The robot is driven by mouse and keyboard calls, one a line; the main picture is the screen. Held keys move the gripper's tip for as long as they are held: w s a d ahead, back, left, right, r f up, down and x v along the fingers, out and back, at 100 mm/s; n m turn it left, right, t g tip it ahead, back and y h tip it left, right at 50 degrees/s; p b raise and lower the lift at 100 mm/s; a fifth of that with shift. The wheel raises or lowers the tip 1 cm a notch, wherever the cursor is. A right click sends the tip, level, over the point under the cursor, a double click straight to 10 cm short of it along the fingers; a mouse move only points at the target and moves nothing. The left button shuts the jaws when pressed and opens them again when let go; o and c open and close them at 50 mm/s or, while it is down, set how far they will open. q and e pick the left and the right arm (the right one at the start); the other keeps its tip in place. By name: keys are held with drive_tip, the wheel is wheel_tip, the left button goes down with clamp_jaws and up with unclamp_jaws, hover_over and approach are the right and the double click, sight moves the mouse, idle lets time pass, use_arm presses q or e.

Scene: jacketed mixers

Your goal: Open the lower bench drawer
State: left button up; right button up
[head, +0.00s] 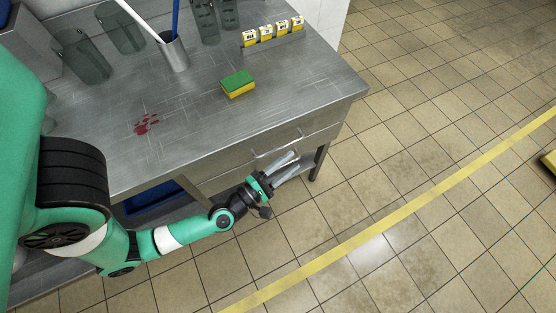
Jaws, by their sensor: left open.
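The steel bench (315,88) has two drawers under its top, at the front right. The upper drawer (318,122) shows a bar handle and looks closed. The lower drawer (222,180) is only partly seen, and my left gripper and the bench edge hide much of its front. My left gripper (292,166) is open at the drawer fronts, with its fingers pointing right along them. I cannot tell whether it touches a handle. My right gripper is not in view.
On the bench are a green and yellow sponge (238,84), a red stain (146,124), a metal cup (174,54) with sticks, clear containers (82,56) and small yellow-white boxes (265,33). A blue bin (150,196) sits below.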

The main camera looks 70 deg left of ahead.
use_arm(q)
drive_tip(key=s+f+n+g+b, duration=0.15)
drive_tip(key=s+f+g, duration=0.25)
drive_tip(key=s+f, duration=0.75)
drive_tip(key=b+x, duration=0.2)
drive_tip(key=x, duration=1)
drive_tip(key=shift+s+a+r, duration=0.1)
drive_tip(key=shift+a+r, duration=0.05)
drive_tip(key=shift+r, duration=0.05)
drive_tip(key=shift+w+a+f, duration=0.2)
drive_tip(key=shift+w, duration=0.15)
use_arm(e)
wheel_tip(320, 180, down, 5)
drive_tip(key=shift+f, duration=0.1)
use_arm(q)
drive_tip(key=shift+c, duration=0.3)
clamp_jaws()
